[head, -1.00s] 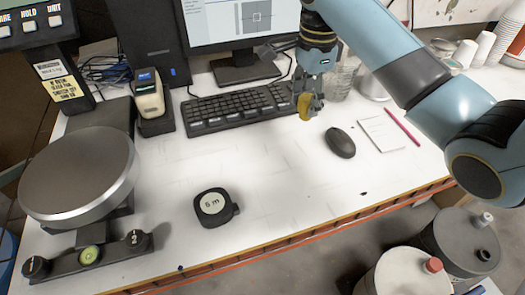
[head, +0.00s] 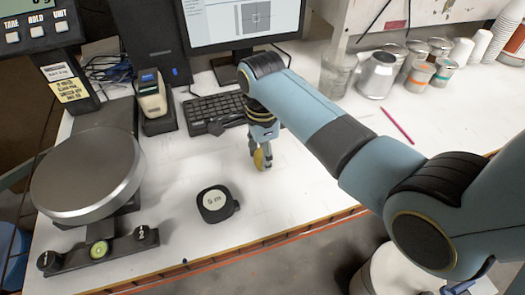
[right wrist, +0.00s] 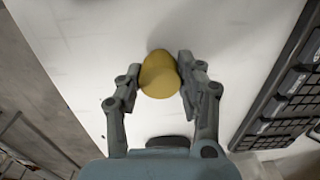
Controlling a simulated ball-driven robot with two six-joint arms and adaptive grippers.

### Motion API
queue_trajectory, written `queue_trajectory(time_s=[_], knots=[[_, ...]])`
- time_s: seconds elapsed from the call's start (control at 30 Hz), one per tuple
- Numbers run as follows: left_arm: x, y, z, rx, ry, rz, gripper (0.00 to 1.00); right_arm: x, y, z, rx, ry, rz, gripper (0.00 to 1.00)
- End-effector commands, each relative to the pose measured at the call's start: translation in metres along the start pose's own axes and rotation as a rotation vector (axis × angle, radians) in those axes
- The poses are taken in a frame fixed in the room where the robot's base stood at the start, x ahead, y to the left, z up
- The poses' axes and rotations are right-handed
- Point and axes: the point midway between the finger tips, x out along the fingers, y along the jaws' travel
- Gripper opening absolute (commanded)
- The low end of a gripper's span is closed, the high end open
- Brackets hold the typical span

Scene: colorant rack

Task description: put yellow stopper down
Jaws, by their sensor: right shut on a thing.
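The yellow stopper (head: 259,159) is between the fingers of my right gripper (head: 263,158), just over the white table in front of the keyboard. In the right wrist view the stopper (right wrist: 160,75) is a round yellow piece, and both fingers of my right gripper (right wrist: 160,80) press on its sides. I cannot tell from these views whether its underside touches the table. My left gripper is not in view.
A black tape measure (head: 215,203) lies left of and nearer than the gripper. A scale with a round metal plate (head: 87,175) stands at left. The keyboard (head: 215,110) is behind. White table around the stopper is bare.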

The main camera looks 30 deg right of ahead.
Motion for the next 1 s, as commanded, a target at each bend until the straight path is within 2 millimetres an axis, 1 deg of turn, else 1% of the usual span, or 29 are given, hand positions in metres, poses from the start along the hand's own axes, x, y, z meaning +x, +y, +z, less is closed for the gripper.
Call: queue_trajectory(time_s=[0.27,0.3,0.47,0.77,0.87,0.97,1.0], knots=[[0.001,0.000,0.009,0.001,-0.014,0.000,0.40,0.002,0.000,0.000,0.000,0.000,0.000,0.15],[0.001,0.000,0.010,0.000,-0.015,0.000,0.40,0.002,0.000,0.000,0.000,0.000,0.000,0.39],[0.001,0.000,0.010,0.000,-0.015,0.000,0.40,0.002,0.000,0.000,0.000,0.000,0.000,0.60],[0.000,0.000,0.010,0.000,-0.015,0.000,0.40,0.000,-0.001,0.000,0.000,0.000,-0.001,0.60],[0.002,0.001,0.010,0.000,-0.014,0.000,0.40,-0.009,-0.001,0.000,0.000,-0.001,-0.003,0.60],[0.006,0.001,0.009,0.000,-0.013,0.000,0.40,-0.027,-0.001,0.000,0.000,-0.001,-0.005,0.60],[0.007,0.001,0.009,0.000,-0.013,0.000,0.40,-0.036,-0.002,0.000,0.000,-0.001,-0.006,0.60]])
